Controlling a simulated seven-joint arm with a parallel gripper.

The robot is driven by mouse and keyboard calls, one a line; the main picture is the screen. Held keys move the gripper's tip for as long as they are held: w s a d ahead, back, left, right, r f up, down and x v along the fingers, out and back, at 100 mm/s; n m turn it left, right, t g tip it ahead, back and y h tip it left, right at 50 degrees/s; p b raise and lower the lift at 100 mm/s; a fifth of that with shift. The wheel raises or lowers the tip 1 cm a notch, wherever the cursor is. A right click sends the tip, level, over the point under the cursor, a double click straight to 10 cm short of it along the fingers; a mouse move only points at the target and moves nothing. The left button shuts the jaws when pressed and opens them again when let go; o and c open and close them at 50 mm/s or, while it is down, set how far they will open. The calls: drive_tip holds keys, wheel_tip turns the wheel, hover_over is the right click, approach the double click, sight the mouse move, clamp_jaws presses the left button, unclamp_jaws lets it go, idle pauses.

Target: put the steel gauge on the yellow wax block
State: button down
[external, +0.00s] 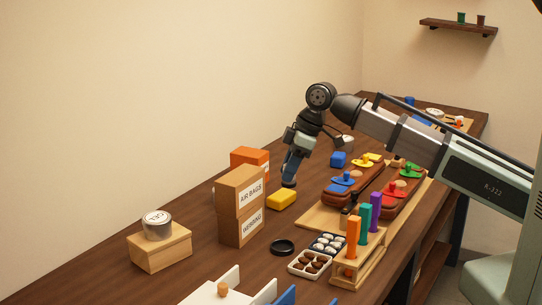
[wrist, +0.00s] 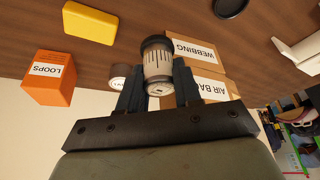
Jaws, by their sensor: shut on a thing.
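The steel gauge (wrist: 158,68) is a silver cylinder with tick marks and a dark end, held between the two fingers of my gripper (wrist: 158,88) in the wrist view. In the external view my gripper (external: 290,176) points down, and only the gauge's dark lower end (external: 288,184) shows clearly. The yellow wax block (external: 281,199) lies flat on the table, just below the gauge in that picture. It also shows in the wrist view (wrist: 90,22), apart from the gauge and up to its left. Its top is bare.
Stacked cardboard boxes (external: 241,205) labelled AIR BAGS and WEBBING stand close to the block. An orange LOOPS box (wrist: 48,78) stands behind them.

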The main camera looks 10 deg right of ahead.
drive_tip(key=w+d+r+m, duration=0.1)
drive_tip(key=w+m, duration=0.1)
drive_tip(key=w, duration=0.6)
drive_tip(key=m+t+h, duration=0.1)
drive_tip(key=m+t, duration=0.1)
drive_tip(key=m, duration=0.3)
hover_over(282, 194)
drive_tip(key=shift+a+f, duration=0.1)
drive_tip(key=shift+f, duration=4.35)
drive_tip(key=shift+f, duration=0.15)
drive_tip(key=c, duration=0.8)
unclamp_jaws()
drive_tip(key=v, duration=1.2)
drive_tip(key=shift+s+a, duration=0.1)
drive_tip(key=shift+s, duration=0.05)
